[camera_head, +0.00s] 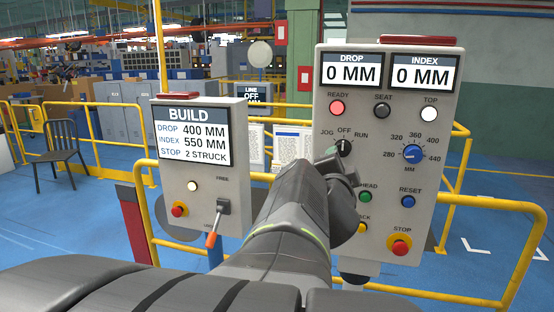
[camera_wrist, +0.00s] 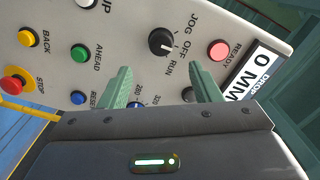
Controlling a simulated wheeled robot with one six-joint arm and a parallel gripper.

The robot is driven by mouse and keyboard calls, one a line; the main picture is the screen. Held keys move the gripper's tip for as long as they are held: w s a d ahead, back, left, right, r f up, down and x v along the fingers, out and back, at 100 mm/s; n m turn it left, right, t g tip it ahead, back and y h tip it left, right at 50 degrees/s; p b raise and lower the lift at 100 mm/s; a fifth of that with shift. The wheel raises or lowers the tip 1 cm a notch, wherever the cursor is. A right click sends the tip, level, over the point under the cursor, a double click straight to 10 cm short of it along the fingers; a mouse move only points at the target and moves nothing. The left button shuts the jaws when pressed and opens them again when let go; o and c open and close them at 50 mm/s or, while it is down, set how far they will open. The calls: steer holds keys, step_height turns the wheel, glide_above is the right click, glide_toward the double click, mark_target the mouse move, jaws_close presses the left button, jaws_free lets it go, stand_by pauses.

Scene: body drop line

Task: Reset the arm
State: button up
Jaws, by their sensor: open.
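My arm reaches forward from the bottom of the head view, and my gripper (camera_head: 343,168) is in front of the right control panel (camera_head: 384,245). In the wrist view my gripper (camera_wrist: 162,86) is open, its two green fingers apart with nothing between them. The black JOG/OFF/RUN knob (camera_wrist: 161,42) lies beyond the fingertips, with its mark towards OFF. It also shows just above my gripper in the head view (camera_head: 343,148). My arm partly hides the panel's lower left buttons. I cannot tell the exact gap between fingertips and panel.
The panel carries a blue MM dial (camera_head: 412,153), a RESET button (camera_head: 408,201), a red STOP button (camera_head: 400,246) and displays reading 0 MM. Left stands the BUILD box (camera_head: 191,175) with an orange-handled lever (camera_head: 211,240). Yellow rails (camera_head: 470,201) run around both.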

mark_target(342, 150)
steer(key=b+x, duration=0.2)
steer(key=x, duration=0.9)
steer(key=shift+s, duration=0.1)
steer(key=shift+n, duration=0.8)
steer(key=n, duration=0.1)
steer(key=n+p, duration=0.1)
steer(key=shift+s+r+n, duration=0.1)
steer(key=shift+s+n, duration=0.1)
steer(key=shift+n, duration=0.1)
steer(key=shift+w+n+p, duration=0.1)
steer(key=shift+n+p, duration=0.4)
steer(key=shift+n, duration=0.7)
steer(key=n+p, duration=0.1)
steer(key=n, duration=0.2)
steer(key=shift+s, duration=0.3)
steer(key=shift+s+a, duration=0.25)
steer(key=shift+s, duration=0.35)
steer(key=shift+s, duration=0.1)
